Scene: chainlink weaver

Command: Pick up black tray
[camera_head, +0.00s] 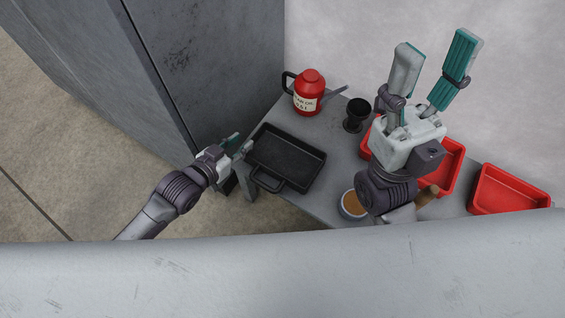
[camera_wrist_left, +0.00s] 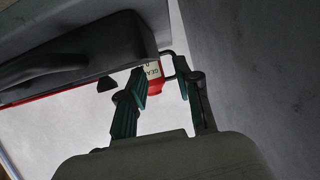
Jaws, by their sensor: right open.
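I cannot tell whether a finger touches the tray. My right gripper (camera_head: 436,48) is open and empty, raised over the table's right part with its fingers pointing up.
A red oil can (camera_head: 309,88) and a black cup (camera_head: 356,114) stand behind and right of the tray. Red bins (camera_head: 508,190) and a round container of brown stuff (camera_head: 353,205) are further right. A grey cabinet (camera_head: 215,60) rises close behind my left gripper.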

